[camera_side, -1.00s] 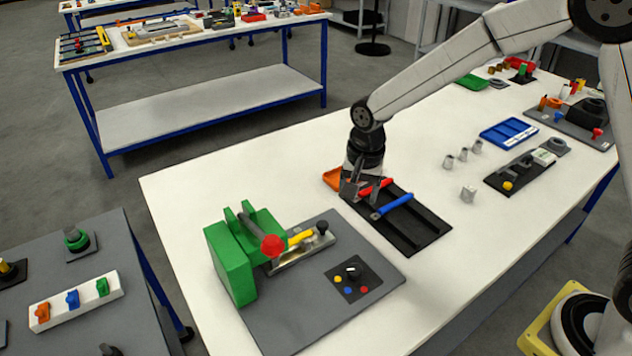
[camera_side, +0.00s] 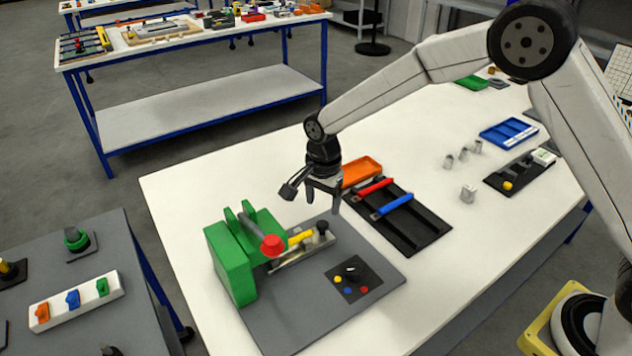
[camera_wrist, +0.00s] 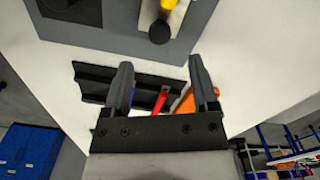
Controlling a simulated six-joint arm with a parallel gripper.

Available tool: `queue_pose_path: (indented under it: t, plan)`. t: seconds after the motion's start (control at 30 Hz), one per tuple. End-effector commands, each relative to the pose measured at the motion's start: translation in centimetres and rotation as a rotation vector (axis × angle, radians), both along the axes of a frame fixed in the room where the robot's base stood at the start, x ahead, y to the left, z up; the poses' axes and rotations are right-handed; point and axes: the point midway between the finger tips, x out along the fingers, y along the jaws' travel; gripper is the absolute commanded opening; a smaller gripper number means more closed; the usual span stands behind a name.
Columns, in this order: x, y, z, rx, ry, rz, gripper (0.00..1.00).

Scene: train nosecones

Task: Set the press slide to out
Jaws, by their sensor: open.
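The green press (camera_side: 233,259) stands on a grey base plate (camera_side: 290,325) at the front left of the white table in the side view. It has a grey lever with a red knob (camera_side: 272,246). The metal slide (camera_side: 290,255) runs out to the right of the press, with a yellow piece (camera_side: 300,237) on it and a black knob (camera_side: 322,228) at its outer end. The knob and yellow piece also show at the top of the wrist view (camera_wrist: 160,31). My gripper (camera_side: 323,202) is open and empty, above and behind the slide's outer end, apart from it.
A black panel with a knob and coloured buttons (camera_side: 366,268) sits on the plate's right. A black rack (camera_side: 425,232) with red and blue-handled tools and an orange tray (camera_side: 362,168) lie behind. A blue tray (camera_side: 508,133) stands farther back.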

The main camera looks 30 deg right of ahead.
Motion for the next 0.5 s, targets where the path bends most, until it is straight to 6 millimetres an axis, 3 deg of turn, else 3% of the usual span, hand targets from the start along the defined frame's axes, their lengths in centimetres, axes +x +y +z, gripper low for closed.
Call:
queue_pose_path:
  t: [0.5]
  plan:
    - [0.0,0.0,-5.6,0.000,0.001,0.001,0.76]
